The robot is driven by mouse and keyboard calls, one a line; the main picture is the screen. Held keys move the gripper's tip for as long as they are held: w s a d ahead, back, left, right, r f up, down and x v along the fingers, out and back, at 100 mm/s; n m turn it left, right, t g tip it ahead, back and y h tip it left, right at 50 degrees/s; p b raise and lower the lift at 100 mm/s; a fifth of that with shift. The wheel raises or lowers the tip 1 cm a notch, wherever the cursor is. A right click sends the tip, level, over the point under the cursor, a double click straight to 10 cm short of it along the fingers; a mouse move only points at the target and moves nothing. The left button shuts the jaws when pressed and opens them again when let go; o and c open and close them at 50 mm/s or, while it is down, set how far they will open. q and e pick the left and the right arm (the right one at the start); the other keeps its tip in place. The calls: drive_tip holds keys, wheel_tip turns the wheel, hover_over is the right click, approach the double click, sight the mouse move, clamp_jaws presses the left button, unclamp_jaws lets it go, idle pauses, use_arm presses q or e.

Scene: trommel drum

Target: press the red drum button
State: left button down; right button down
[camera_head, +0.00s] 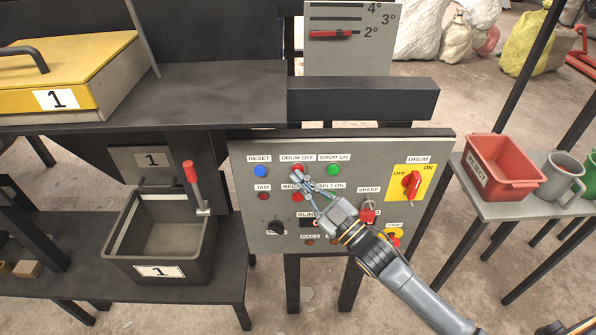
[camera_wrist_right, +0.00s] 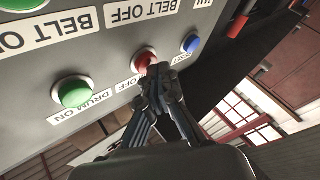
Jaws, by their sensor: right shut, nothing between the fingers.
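The grey control panel (camera_head: 262,215) faces me in the head view. Its top row has a blue RESET button (camera_head: 261,171), a red DRUM OFF button (camera_head: 296,168) and a green DRUM ON button (camera_head: 333,169). My right gripper (camera_head: 299,179) is shut and empty, its tips at the red DRUM OFF button and partly covering it. In the right wrist view the shut fingertips (camera_wrist_right: 154,74) overlap the lower edge of the red button (camera_wrist_right: 145,59); they touch it or are very near, I cannot tell whether it is pressed in. My left gripper is not in view.
My right forearm hides part of the panel's lower right. A yellow DRUM switch plate (camera_head: 422,178) is on the panel's right. A red REJECT bin (camera_head: 497,175) and mugs stand on a side shelf. A dark bin (camera_head: 200,262) marked 1 sits left, near a red-handled lever (camera_head: 190,172).

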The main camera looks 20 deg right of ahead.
drive_tip(key=shift+w, duration=0.25)
drive_tip(key=shift+s, duration=0.1)
idle(0.4)
drive_tip(key=shift+s+a+p, duration=0.2)
drive_tip(key=shift+s+p, duration=0.2)
drive_tip(key=shift+s, duration=0.35)
drive_tip(key=s+p, duration=0.1)
drive_tip(key=s, duration=0.1)
drive_tip(key=s+a+p, duration=0.1)
drive_tip(key=s, duration=0.1)
drive_tip(key=shift+s+a, duration=0.2)
drive_tip(key=shift+s, duration=0.2)
idle(0.4)
